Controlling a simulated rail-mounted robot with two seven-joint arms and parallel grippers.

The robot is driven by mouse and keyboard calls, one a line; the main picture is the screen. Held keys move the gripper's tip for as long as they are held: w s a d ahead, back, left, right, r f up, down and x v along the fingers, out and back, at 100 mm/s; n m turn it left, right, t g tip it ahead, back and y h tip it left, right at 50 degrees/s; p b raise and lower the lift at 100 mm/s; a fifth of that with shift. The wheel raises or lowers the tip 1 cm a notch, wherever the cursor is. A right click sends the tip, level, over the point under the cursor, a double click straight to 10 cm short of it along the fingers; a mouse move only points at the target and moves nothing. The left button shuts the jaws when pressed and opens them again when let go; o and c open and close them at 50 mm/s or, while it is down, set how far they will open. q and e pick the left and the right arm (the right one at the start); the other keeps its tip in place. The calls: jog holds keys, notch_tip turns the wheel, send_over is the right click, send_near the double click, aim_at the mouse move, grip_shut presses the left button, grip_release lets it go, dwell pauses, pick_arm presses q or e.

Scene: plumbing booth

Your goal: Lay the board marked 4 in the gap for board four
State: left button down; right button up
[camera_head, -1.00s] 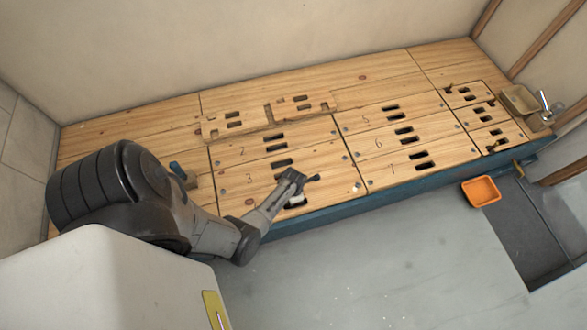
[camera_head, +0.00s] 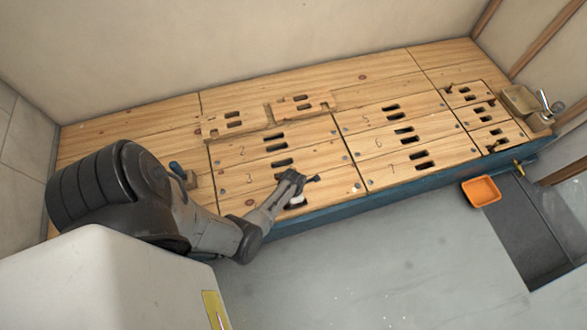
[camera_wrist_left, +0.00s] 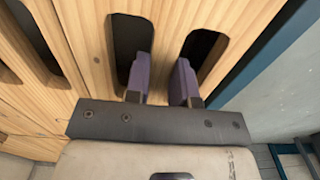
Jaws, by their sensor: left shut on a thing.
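A wooden board (camera_head: 335,187) lies in the front row of the bench, below the board marked 3 (camera_head: 233,178). Its number is hidden behind my left arm, so I cannot read a 4. It looks about level with its neighbours. My left gripper (camera_head: 295,190) is over its two slots. In the left wrist view, my gripper (camera_wrist_left: 160,84) has one finger at each slot and is shut on the wood strip (camera_wrist_left: 163,40) between them. The gap under the board is not visible. My right gripper is not in view.
Boards marked 2 (camera_head: 308,132), 5 (camera_head: 355,122), 6 (camera_head: 440,126) and 7 (camera_head: 450,153) lie around it. Notched wooden pieces (camera_head: 258,117) lie behind. An orange tray (camera_head: 481,191) is on the floor at right. The blue bench edge (camera_head: 350,207) runs along the front.

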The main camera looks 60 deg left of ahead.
pick_arm(q)
jog(key=shift+f, duration=0.1)
dwell(0.6)
jog(key=c, duration=0.9)
grip_release()
jog(key=shift+a, duration=0.1)
jog(key=shift+c, duration=0.2)
jog(key=shift+o, duration=0.3)
jog(key=shift+f, duration=0.1)
notch_tip(320, 180, up, 14)
jog(key=p, duration=0.9)
jog(key=shift+p, duration=0.35)
